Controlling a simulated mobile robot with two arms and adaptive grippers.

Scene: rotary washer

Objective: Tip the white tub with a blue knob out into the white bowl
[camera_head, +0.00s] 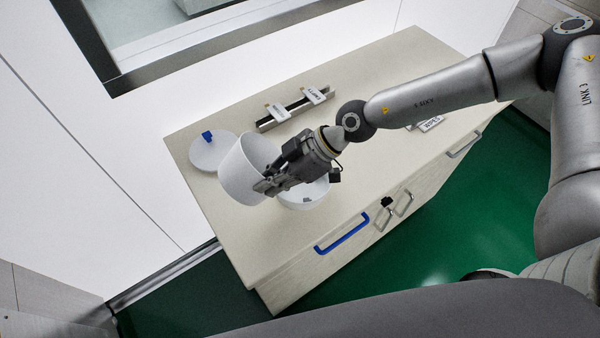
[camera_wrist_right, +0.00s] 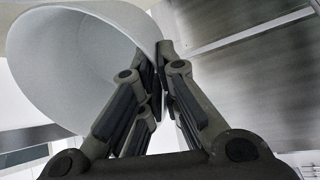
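The white tub (camera_head: 240,172) is off the counter and tilted, held by its wall near the rim in my right gripper (camera_head: 268,184). In the right wrist view the tub (camera_wrist_right: 75,60) shows its wide mouth and smooth pale inside; I see no contents there. My gripper's fingers (camera_wrist_right: 158,85) close on its edge. The white lid with the blue knob (camera_head: 209,152) lies on the counter to the left. A white round vessel, seemingly the bowl (camera_head: 303,202), stands below and right of the tub, partly hidden by my gripper; a small grey spot shows on it. My left gripper is out of view.
The pale counter (camera_head: 370,80) has a metal rack (camera_head: 295,108) with white label cards behind the tub. Another card (camera_head: 430,123) lies farther right, behind my arm. Blue (camera_head: 342,235) and grey (camera_head: 404,203) handles stick out at the front. A white wall stands at the left.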

